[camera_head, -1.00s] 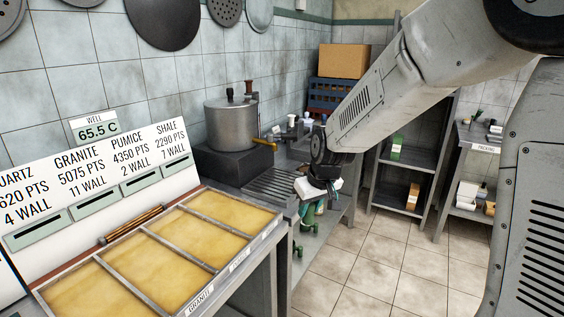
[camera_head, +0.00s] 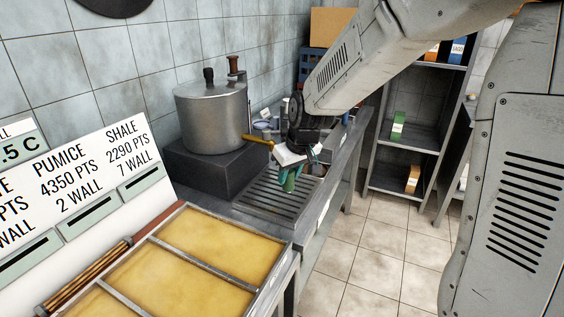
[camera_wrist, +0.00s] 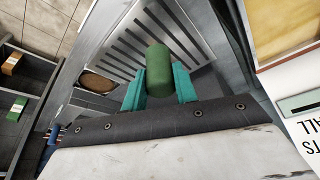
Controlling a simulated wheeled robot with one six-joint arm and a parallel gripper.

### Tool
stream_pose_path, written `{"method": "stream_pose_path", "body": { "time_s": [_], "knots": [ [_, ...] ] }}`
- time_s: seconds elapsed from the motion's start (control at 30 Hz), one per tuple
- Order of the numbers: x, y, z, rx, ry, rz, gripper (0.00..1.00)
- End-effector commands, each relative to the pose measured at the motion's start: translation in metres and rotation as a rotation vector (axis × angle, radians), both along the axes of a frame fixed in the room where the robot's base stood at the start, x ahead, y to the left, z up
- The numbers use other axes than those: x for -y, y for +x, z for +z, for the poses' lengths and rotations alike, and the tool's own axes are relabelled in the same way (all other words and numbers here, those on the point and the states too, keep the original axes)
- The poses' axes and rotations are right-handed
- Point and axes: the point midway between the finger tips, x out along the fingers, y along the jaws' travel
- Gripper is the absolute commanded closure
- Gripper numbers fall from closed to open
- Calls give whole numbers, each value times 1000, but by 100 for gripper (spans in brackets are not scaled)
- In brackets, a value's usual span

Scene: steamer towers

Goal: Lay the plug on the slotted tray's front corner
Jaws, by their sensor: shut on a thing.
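The plug is a green cylinder (camera_wrist: 159,70), held between the teal fingers of my gripper (camera_wrist: 160,85) in the wrist view. In the head view the plug (camera_head: 290,184) hangs below my gripper (camera_head: 287,174), over the slotted tray. The slotted tray (camera_head: 262,212) is a grey metal plate with parallel slots, set in the counter beside the pot. It also shows behind the plug in the wrist view (camera_wrist: 196,32). I cannot tell whether the plug touches the tray. My gripper hides part of the tray's far side.
A steel pot (camera_head: 212,118) stands on a dark block (camera_head: 213,166) left of the tray, with a yellow handle (camera_head: 258,140) sticking out towards my gripper. Yellow-filled wells (camera_head: 220,243) lie in front. A shelf (camera_head: 403,140) stands at the back right. The floor to the right is clear.

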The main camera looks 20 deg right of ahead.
Motion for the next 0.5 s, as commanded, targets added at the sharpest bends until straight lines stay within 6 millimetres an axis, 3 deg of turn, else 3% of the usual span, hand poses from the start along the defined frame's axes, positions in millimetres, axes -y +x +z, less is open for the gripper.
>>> {"method": "stream_pose_path", "body": {
  "time_s": [0.5],
  "knots": [
    [-1, -1, 9, 3, 1, -2, 100]
  ]
}}
